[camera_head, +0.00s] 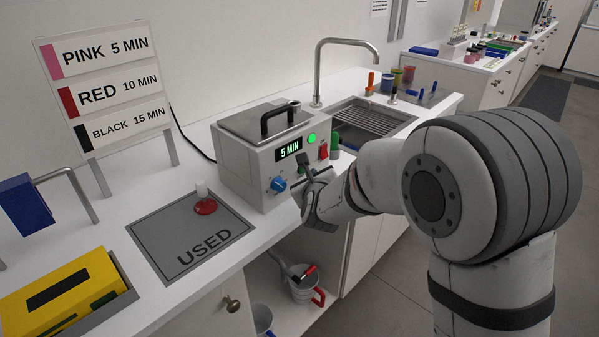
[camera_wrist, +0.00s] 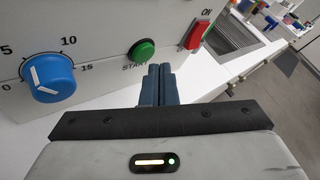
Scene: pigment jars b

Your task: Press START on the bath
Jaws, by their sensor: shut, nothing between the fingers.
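The bath (camera_head: 235,166) is a grey box with a black-handled lid on the counter. Its display (camera_head: 289,149) reads 5 MIN, and a green lamp (camera_head: 312,138) glows beside it. In the wrist view the green START button (camera_wrist: 142,52) sits between the blue dial (camera_wrist: 47,78) and the red ON switch (camera_wrist: 193,36). My gripper (camera_wrist: 160,72) is shut and empty, its fingertips just below and right of START. I cannot tell whether they touch the panel. In the head view my gripper (camera_head: 306,165) is at the bath's front and seems to hide START.
A sink (camera_head: 375,114) with a rack and tap lies behind the bath. A grey USED mat (camera_head: 165,240) holding a red-based object (camera_head: 205,206) is at the left. A sign (camera_head: 107,85) lists PINK 5, RED 10 and BLACK 15 MIN.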

